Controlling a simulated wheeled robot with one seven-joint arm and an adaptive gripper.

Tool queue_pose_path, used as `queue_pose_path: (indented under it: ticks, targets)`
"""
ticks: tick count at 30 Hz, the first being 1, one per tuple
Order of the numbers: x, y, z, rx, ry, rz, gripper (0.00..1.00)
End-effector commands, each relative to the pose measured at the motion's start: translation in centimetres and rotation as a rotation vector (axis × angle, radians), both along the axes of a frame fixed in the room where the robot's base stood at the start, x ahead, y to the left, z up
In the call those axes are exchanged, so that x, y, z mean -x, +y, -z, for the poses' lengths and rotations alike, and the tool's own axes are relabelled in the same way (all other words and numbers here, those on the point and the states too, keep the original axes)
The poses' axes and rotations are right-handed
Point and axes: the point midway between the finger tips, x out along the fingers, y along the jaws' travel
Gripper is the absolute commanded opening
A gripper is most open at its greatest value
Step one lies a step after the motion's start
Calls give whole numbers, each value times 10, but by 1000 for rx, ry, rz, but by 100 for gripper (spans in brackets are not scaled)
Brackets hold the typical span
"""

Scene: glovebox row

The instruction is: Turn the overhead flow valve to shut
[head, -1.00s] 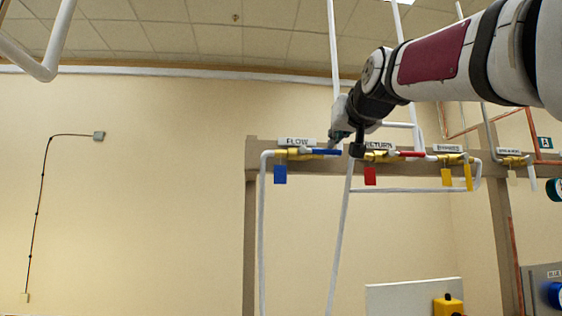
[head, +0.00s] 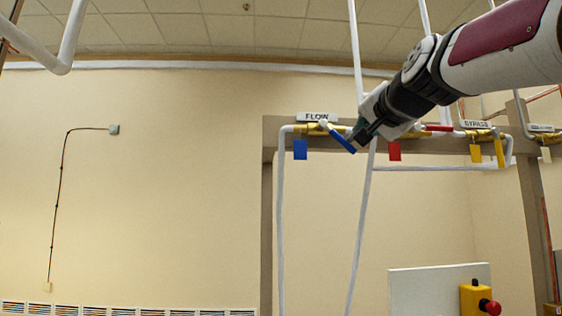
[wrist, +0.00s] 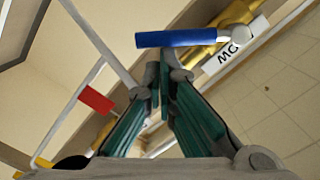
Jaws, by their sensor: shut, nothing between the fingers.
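The flow valve (head: 314,129) is a brass valve on a white overhead pipe, under a FLOW label (head: 317,117), with a blue tag (head: 300,150) hanging below. Its blue lever (head: 341,140) slants down to the right, partway between in line with the pipe and straight across it. My gripper (head: 357,142) is shut and empty, its tips by the lever's free end. In the wrist view the blue lever (wrist: 180,38) lies just beyond the fingertips (wrist: 159,77). I cannot tell whether they touch it.
The neighbouring valve has a red lever (head: 439,128) and red tag (head: 394,151), partly behind my arm. A BYPASS valve (head: 480,133) with yellow tag is farther right. A vertical white pipe (head: 361,230) runs close to my gripper.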

Motion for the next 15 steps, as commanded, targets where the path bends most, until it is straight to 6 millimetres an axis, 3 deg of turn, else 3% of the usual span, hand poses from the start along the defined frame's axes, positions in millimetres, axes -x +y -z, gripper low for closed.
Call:
queue_pose_path:
  ticks: [15]
  targets:
    - [1, 14, 31, -478, 3, -1, 0]
